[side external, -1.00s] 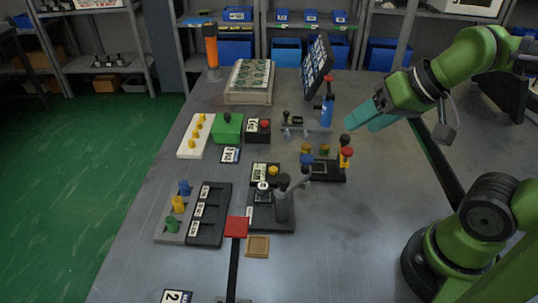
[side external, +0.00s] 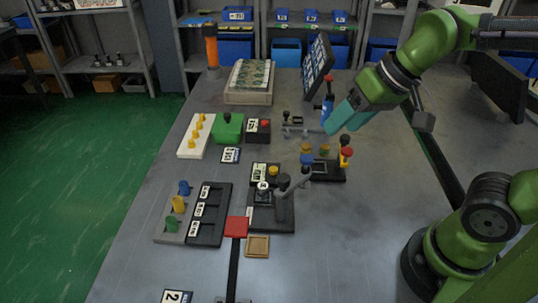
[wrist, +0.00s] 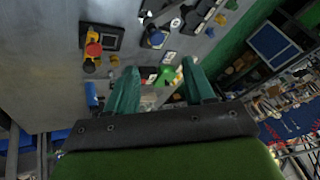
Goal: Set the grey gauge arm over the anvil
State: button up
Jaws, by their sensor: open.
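A dark gauge stand (side external: 284,206) stands on a black base near the middle of the table in the side external view. Its grey gauge arm (side external: 299,181) reaches from the post top toward the upper right, ending near a blue knob. A small block, apparently the anvil (side external: 263,196), sits on the base left of the post; the arm points away from it. My gripper (side external: 334,124) is open and empty, above and beyond the stand to the upper right. Its two teal fingers (wrist: 160,88) are spread apart in the wrist view.
A black valve block (side external: 325,170) with red, yellow and blue knobs lies between my gripper and the stand. A blue bottle-like tool (side external: 327,108) stands near my fingers. A black tray (side external: 208,215), green block (side external: 229,128) and red plate (side external: 237,227) lie left. The front right table is clear.

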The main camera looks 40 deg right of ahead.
aim_at(284, 177)
jog(key=shift+w+a+r+n+g+h, duration=1.2)
jog(key=shift+w+a+r+n+g, duration=1.5)
jog(key=shift+a+n, duration=1.6)
jog(key=shift+m, duration=0.5)
jog(key=f, duration=1)
jog(key=a+f, duration=0.1)
jog(key=f, duration=0.5)
jog(key=shift+w+f, duration=0.1)
jog(key=shift+w, duration=0.15)
jog(key=shift+c, duration=0.3)
grip_shut()
